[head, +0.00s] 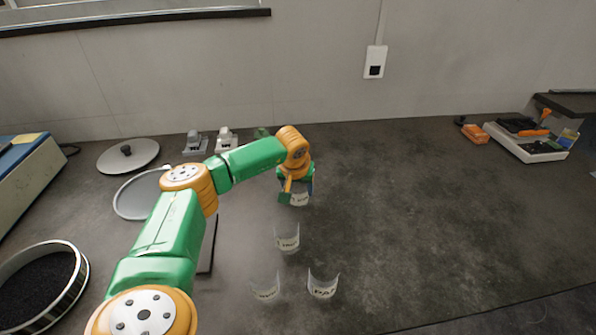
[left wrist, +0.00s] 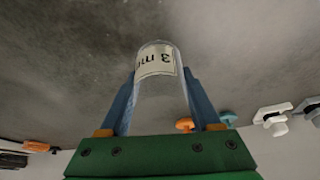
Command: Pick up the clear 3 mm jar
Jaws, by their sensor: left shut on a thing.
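The clear 3 mm jar (left wrist: 157,62) is between the two blue fingers of my left gripper (left wrist: 158,85) in the left wrist view. In the head view my left gripper (head: 296,188) points down on the jar (head: 300,200), whose upper part the gripper hides. The gripper is shut on it. I cannot tell whether the jar's base touches the bench. My right gripper is in neither view.
Three other clear labelled jars stand nearer on the dark bench: one in the middle (head: 287,239), one at front left (head: 265,287), one at front right (head: 323,286). A sieve with black grains (head: 78,285) and a round lid (head: 145,150) lie left. A balance (head: 541,156) stands far right. The bench's middle right is clear.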

